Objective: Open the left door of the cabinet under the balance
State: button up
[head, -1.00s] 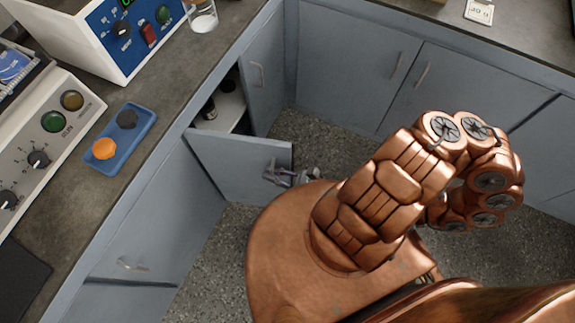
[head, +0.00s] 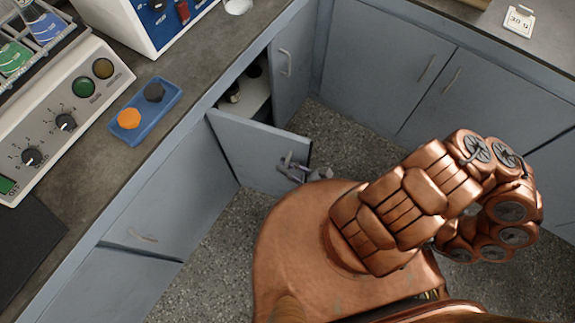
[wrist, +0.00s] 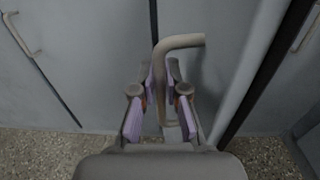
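The left cabinet door (head: 245,145) stands partly open in the head view, swung out from its left edge. Its bar handle (wrist: 182,42) runs down between my fingers in the wrist view. In the head view my gripper (head: 298,170) is small at the door's free edge, partly hidden by my arm. The right door (head: 291,65) of this cabinet is shut. Dark items and a pale shelf (head: 256,105) show inside.
A white and blue instrument (head: 150,25) stands on the counter (head: 205,70) above, partly out of frame. A blue tray (head: 160,118) with an orange and a dark piece lies nearby. More shut cabinets (head: 385,65) line the back. Speckled floor (head: 335,130) is clear between the cabinets.

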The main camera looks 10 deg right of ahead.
jog(key=shift+o, duration=0.4)
jog(key=shift+s, duration=0.1)
jog(key=v, duration=0.8)
dwell(0.7)
jog(key=shift+s+d+f, duration=0.1)
jog(key=shift+d+f, duration=0.1)
jog(key=shift+o, duration=1.5)
jog(key=shift+r+x, duration=0.15)
jog(key=shift+x, duration=1.75)
jog(key=shift+r+x, duration=0.1)
jog(key=shift+x, duration=1.8)
